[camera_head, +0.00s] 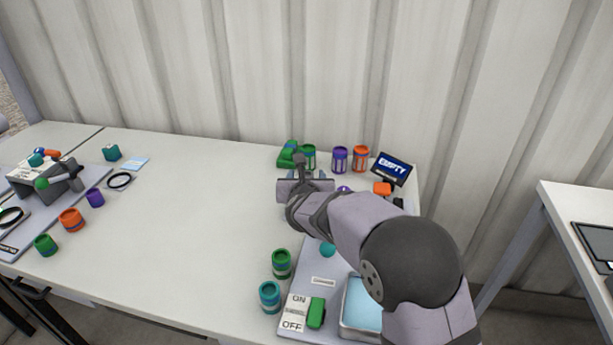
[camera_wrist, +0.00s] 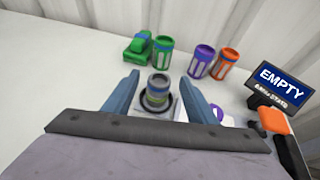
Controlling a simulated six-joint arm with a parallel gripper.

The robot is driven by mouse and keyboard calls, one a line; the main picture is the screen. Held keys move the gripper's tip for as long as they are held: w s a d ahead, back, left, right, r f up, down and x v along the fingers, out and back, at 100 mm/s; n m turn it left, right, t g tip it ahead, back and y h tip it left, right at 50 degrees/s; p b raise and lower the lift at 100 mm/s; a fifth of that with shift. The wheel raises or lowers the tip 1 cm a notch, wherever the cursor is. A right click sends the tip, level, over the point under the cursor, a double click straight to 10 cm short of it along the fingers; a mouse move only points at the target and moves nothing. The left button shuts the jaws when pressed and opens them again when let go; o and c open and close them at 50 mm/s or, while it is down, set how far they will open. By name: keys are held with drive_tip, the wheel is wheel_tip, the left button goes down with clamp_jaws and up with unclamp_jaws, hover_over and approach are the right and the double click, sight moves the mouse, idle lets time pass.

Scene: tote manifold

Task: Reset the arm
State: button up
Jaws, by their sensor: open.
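My arm reaches over the right part of the white table. My gripper (camera_wrist: 158,84) is open, with its two blue-grey fingers apart in the wrist view. Between the fingers, a short grey and green cylinder (camera_wrist: 156,92) stands upright on a pale plate, and the fingers look clear of its sides. In the head view my gripper (camera_head: 312,178) is near the table's back right, and my own arm hides much of what lies beneath it.
Green, purple (camera_head: 340,158) and orange (camera_head: 360,158) canisters, a green block (camera_head: 289,154) and an EMPTY sign (camera_head: 391,168) stand behind my gripper. Green (camera_head: 281,264) and teal (camera_head: 269,296) canisters, an ON/OFF switch (camera_head: 316,312) and a blue-filled tray (camera_head: 347,331) are in front. The table's middle is clear.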

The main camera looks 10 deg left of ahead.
drive_tip(key=shift+v, duration=1.9)
drive_tip(key=s+d+r+m+g+h+p, duration=0.1)
drive_tip(key=s+d+m+g+h+p, duration=0.3)
drive_tip(key=d+m, duration=0.7)
drive_tip(key=s+d+r+m+g+h+p, duration=0.1)
drive_tip(key=s+d+m+g+h+p, duration=0.35)
drive_tip(key=d, duration=1.15)
drive_tip(key=s+d+m+g+y+p, duration=0.2)
drive_tip(key=s+d+m+p, duration=0.35)
drive_tip(key=s+m, duration=0.65)
drive_tip(key=s+a+r+m+g+y+p, duration=0.2)
drive_tip(key=s+m+g+y+p, duration=0.1)
drive_tip(key=s+m, duration=0.8)
drive_tip(key=shift+s+a+y+p, duration=0.15)
drive_tip(key=shift+s+y+p, duration=0.35)
drive_tip(key=shift+s, duration=0.75)
